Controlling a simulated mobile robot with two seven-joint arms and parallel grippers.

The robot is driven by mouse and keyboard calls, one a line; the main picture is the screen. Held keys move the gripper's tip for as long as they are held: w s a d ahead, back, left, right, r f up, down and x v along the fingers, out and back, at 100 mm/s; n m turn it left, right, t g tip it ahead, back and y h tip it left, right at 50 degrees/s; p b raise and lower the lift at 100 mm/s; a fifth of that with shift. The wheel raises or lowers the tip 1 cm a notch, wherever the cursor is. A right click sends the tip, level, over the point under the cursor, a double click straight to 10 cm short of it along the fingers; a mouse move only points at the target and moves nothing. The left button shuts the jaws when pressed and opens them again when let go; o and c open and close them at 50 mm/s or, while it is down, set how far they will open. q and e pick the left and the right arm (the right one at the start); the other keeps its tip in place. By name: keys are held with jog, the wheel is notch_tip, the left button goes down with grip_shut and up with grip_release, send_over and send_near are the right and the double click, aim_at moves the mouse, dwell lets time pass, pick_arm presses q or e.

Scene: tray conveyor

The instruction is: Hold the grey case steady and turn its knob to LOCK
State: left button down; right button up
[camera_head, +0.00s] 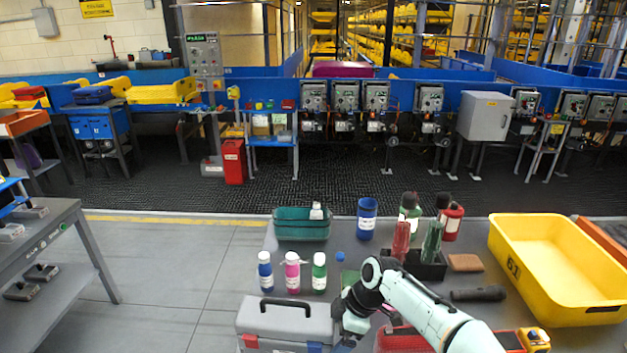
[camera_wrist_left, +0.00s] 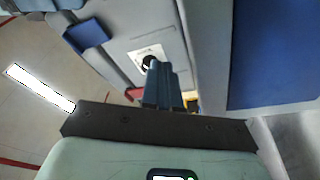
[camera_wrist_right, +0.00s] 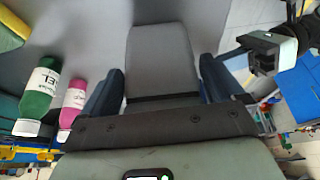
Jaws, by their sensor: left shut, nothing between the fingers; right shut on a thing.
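The grey case (camera_head: 285,319) stands at the front of the table in the head view, with a black handle on top and a red and a blue latch on its front. My right gripper (camera_wrist_right: 160,80) is shut on the case, one finger on each side of a grey part of it. In the left wrist view, the case front (camera_wrist_left: 125,60) shows a white label with a dark round knob (camera_wrist_left: 149,62). My left gripper (camera_wrist_left: 160,68) is shut and empty, fingertips right at the knob; I cannot tell whether they touch it. The fingers hide part of the knob and its markings.
Blue, pink and green bottles (camera_head: 292,272) stand just behind the case. A teal bin (camera_head: 301,226) is farther back. A yellow tray (camera_head: 520,262) and a black caddy (camera_head: 428,270) stand to the right. My right arm crosses the table's front.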

pick_arm(q)
jog(key=s, duration=0.3)
jog(key=shift+s, duration=0.1)
jog(key=shift+h, duration=0.4)
jog(key=shift+w+d+r, duration=0.1)
jog(key=shift+w+r, duration=0.15)
jog(key=shift+w, duration=0.8)
jog(key=shift+w+d+r, duration=0.15)
jog(key=shift+w+r, duration=0.1)
jog(key=shift+w, duration=0.8)
jog(key=shift+w+d+r, duration=0.1)
jog(key=shift+w+r, duration=0.15)
jog(key=shift+w, duration=0.8)
jog(key=shift+a, duration=0.2)
